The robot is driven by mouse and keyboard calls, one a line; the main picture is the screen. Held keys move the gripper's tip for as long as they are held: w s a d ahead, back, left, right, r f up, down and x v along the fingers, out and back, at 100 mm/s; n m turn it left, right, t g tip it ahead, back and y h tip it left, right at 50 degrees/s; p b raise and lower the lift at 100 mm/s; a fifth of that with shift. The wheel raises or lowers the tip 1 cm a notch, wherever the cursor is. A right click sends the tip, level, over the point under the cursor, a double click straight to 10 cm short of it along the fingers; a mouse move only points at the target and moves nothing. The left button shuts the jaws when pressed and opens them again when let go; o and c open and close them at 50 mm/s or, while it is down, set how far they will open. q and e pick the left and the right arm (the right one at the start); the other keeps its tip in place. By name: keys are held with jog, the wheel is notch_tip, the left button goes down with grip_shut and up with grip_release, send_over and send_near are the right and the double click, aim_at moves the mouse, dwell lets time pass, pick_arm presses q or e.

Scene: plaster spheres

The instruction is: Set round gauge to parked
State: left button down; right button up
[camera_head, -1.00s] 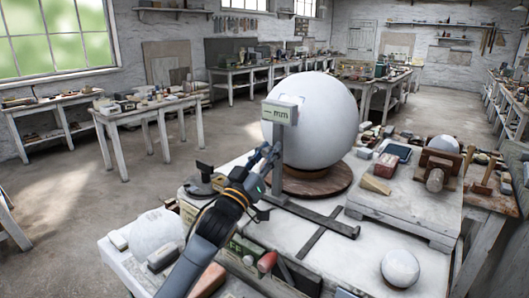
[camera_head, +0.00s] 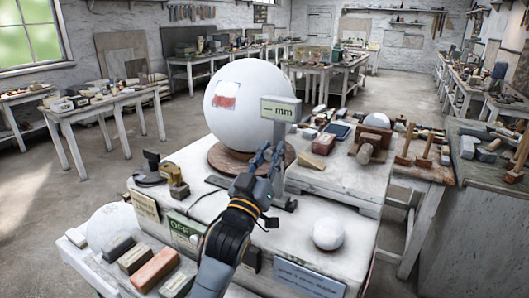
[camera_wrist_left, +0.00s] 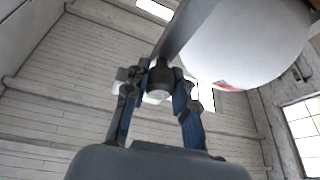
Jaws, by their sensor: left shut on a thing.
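The gauge is a grey upright with a pale box marked "mm" (camera_head: 281,108) on top. It stands at the right edge of the large white plaster sphere (camera_head: 236,125), which rests on a round brown board (camera_head: 222,160) and has a red patch. My left gripper (camera_head: 265,160) is shut on the gauge's upright, below the box. In the left wrist view, the fingers (camera_wrist_left: 158,97) close around a dark round part of the gauge, with the grey upright (camera_wrist_left: 185,30) rising above. My arm hides part of the gauge's foot. My right gripper is not in view.
A small white ball (camera_head: 328,234) stands on the bench at the right front. A green OFF sign (camera_head: 185,231), a yellowish label (camera_head: 145,207) and several blocks (camera_head: 153,268) are at the left front. A raised board (camera_head: 335,178) with tools is to the right.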

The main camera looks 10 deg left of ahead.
pick_arm(q)
jog(key=shift+d+f, duration=0.1)
jog(key=c, duration=1.2)
grip_release()
jog(key=shift+o, duration=0.7)
jog(key=shift+d, duration=0.15)
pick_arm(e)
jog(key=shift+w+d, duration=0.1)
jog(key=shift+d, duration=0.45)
pick_arm(q)
jog(key=v, duration=1.2)
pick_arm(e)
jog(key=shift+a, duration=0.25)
